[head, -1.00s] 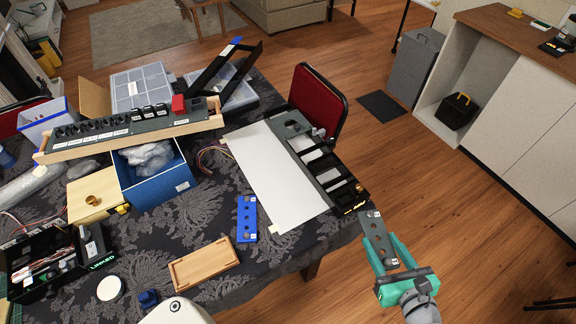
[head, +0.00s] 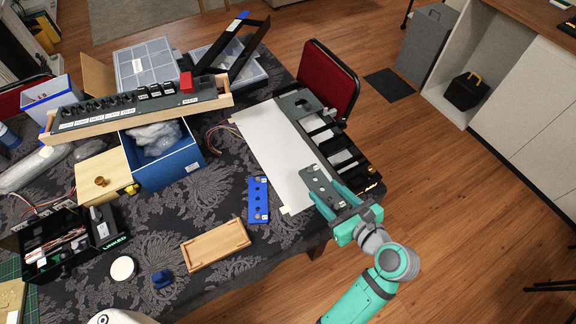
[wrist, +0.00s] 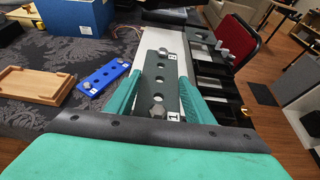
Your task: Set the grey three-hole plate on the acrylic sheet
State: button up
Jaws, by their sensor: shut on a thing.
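The grey three-hole plate (head: 321,187) is held in my gripper (head: 336,204), whose teal fingers are shut on its near end. In the wrist view the plate (wrist: 166,88) points away between the two fingers, with a bolt and a small white label near each end. The acrylic sheet (head: 270,150) is a white rectangle lying on the table. The plate overlaps the sheet's near right part in the head view; I cannot tell whether it touches the sheet.
A dark slotted frame (head: 318,124) runs along the sheet's right side. A blue plate (head: 258,200) lies left of the sheet's near end. A wooden tray (head: 215,245) is nearer the table edge. A red chair (head: 328,82) stands beyond the table.

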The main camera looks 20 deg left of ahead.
jog(key=x, duration=0.8)
jog(key=shift+f, duration=0.2)
send_over(303, 186)
jog(key=f, duration=0.4)
jog(key=shift+s+d+f, duration=0.25)
jog(key=shift+d, duration=0.15)
jog(key=shift+w+a+f, duration=0.3)
jog(key=shift+a+f, duration=0.1)
jog(key=shift+f, duration=1.75)
jog(key=shift+f, duration=0.1)
jog(key=o, duration=1.1)
jog(key=shift+o, duration=0.2)
